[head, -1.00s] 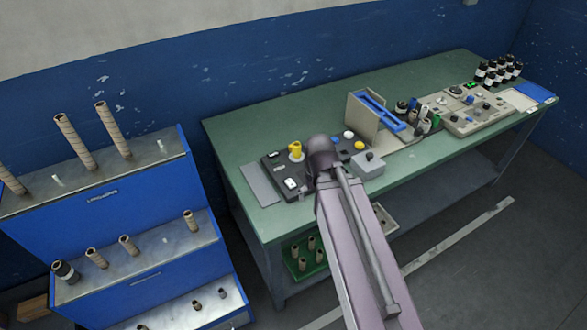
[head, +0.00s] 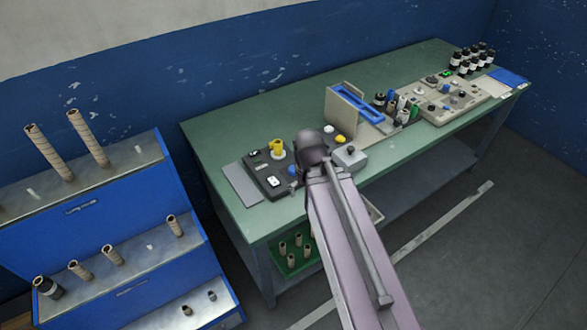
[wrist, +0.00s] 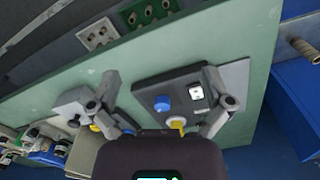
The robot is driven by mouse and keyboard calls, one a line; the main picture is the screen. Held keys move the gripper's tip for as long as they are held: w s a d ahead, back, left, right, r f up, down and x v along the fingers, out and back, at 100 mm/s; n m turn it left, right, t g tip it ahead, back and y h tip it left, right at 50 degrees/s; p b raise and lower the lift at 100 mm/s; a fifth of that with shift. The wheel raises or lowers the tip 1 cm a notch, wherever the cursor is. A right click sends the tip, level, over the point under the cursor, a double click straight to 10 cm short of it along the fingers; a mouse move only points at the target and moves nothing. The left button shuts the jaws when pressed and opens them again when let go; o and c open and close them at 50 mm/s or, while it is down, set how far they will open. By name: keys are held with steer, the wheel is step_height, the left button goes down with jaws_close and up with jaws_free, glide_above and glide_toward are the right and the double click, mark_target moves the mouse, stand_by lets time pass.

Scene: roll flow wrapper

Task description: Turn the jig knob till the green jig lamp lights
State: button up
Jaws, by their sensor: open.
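A black panel (head: 262,181) lies on the green bench. It carries a blue knob (wrist: 162,103), a white switch (wrist: 196,92) and a yellow post (head: 277,148). The blue knob also shows at the edge of my arm in the head view (head: 291,171). No label tells me that it is the jig knob. My gripper (wrist: 160,78) is open and empty over the panel, its fingers apart on either side of the blue knob in the wrist view. The head view hides the fingertips behind my wrist. I cannot make out a lit green jig lamp on the panel.
A grey box (head: 356,161) with a dark knob stands right of the panel. A blue-slotted upright holder (head: 345,106), bottles and a beige control panel (head: 437,114) with a green display stand further right. Blue shelves (head: 85,240) with cardboard cores are at left. The bench's back left is clear.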

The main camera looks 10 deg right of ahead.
steer(key=shift+d, duration=0.1)
stand_by(0.3)
steer(key=shift+c, duration=0.7)
steer(key=w+r+p, duration=0.2)
steer(key=w, duration=0.7)
steer(key=w+r+n+p, duration=0.1)
steer(key=w, duration=0.8)
steer(key=shift+w+d+r+p, duration=0.15)
steer(key=shift+w+r+p, duration=0.2)
steer(key=shift+w, duration=0.05)
steer(key=shift+f, duration=0.15)
step_height(320, 180, down, 14)
steer(key=b, duration=1.3)
steer(key=shift+r+b, duration=0.25)
steer(key=shift+b, duration=0.15)
steer(key=c, duration=1.2)
